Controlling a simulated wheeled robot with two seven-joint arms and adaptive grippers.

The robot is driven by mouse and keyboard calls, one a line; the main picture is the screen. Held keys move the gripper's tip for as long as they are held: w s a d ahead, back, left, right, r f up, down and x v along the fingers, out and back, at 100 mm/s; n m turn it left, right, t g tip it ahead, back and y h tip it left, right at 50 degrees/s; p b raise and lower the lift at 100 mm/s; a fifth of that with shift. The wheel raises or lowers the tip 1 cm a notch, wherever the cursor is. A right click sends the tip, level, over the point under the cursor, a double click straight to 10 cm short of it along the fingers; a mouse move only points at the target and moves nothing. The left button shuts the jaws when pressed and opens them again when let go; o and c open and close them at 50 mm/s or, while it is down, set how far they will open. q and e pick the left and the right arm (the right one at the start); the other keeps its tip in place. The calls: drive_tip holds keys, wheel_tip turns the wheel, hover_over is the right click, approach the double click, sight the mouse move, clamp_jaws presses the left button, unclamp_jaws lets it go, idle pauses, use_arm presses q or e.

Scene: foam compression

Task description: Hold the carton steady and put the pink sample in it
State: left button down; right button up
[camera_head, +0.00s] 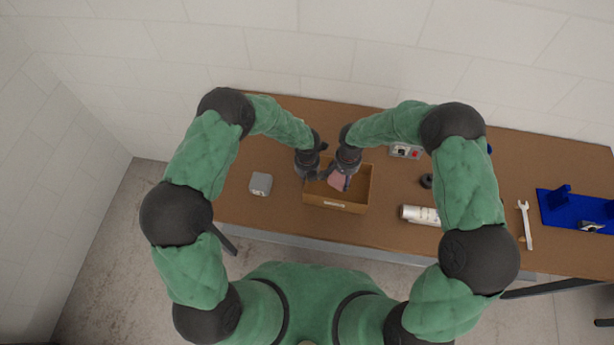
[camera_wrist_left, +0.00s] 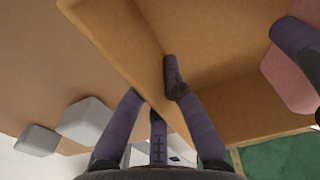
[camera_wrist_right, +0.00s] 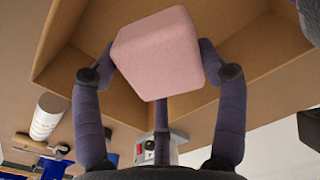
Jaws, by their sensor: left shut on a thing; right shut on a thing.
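The open cardboard carton (camera_head: 352,200) stands on the brown table, its inside facing up. My left gripper (camera_head: 312,174) is shut on the carton's left wall; in the left wrist view its fingers straddle that wall (camera_wrist_left: 140,50). My right gripper (camera_head: 343,176) is shut on the pink sample (camera_head: 338,181), a block with rounded edges. In the right wrist view the pink sample (camera_wrist_right: 160,55) sits between the fingers, over the carton's interior (camera_wrist_right: 110,25). Whether the sample touches the carton floor cannot be told.
Grey blocks (camera_wrist_left: 85,122) lie left of the carton; one shows in the head view (camera_head: 261,184). To the right are a white cylinder (camera_head: 420,214), a dark ring (camera_head: 426,181), a box with a red button (camera_head: 405,151), a wrench (camera_head: 525,225) and a blue tray (camera_head: 570,212).

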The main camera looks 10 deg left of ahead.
drive_tip(key=shift+f, duration=0.25)
drive_tip(key=o, duration=0.9)
drive_tip(key=shift+r, duration=0.15)
wheel_tip(320, 180, up, 12)
use_arm(q)
drive_tip(key=c, duration=1.3)
unclamp_jaws()
